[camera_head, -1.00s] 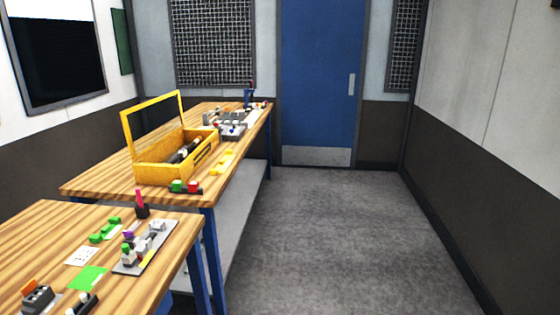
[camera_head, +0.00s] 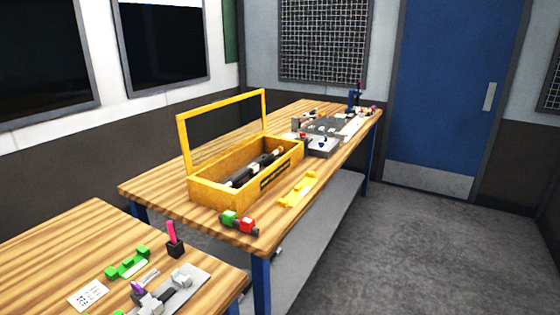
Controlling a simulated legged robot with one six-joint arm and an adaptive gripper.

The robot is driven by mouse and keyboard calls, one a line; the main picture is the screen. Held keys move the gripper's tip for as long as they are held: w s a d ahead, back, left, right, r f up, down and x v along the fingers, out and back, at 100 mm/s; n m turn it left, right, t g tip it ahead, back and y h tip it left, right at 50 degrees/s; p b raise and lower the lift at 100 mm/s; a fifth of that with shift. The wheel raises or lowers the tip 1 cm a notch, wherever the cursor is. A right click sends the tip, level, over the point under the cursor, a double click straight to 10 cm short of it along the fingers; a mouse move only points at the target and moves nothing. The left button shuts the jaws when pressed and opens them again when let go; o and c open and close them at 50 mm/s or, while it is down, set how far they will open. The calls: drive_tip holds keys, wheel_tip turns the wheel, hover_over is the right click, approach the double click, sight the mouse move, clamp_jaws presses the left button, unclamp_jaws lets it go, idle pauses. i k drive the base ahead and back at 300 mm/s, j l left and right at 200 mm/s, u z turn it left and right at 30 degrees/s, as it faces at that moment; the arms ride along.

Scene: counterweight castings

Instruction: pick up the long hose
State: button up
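No long hose can be made out for certain. A yellow box (camera_head: 218,190) with a raised frame lid stands open on the far wooden table (camera_head: 150,188). Dark and white elongated items (camera_head: 255,168) lie inside it; I cannot tell whether one is a hose. My gripper is not in view.
Green and red pieces (camera_head: 238,222) and a yellow part (camera_head: 298,190) lie by the box. Grey fixtures (camera_head: 318,145) stand farther back. The near table (camera_head: 50,245) holds small parts and a pink-topped holder (camera_head: 175,246). Grey floor (camera_head: 420,250) is open at right, before a blue door (camera_head: 440,90).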

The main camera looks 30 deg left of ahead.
sight(253, 168)
drive_tip(key=i+l+u, duration=0.1)
drive_tip(key=i, duration=1.3)
drive_tip(key=i+u, duration=0.45)
drive_tip(key=i, duration=0.15)
drive_tip(key=i+l+u, duration=0.2)
drive_tip(key=i+u, duration=0.5)
drive_tip(key=u, duration=0.2)
drive_tip(key=i+u, duration=0.2)
drive_tip(key=u, duration=0.15)
drive_tip(key=i+u, duration=0.2)
drive_tip(key=u, duration=0.2)
drive_tip(key=i+l+u, duration=0.1)
drive_tip(key=u, duration=0.25)
drive_tip(key=i+l+u, duration=0.15)
drive_tip(key=i+u, duration=0.3)
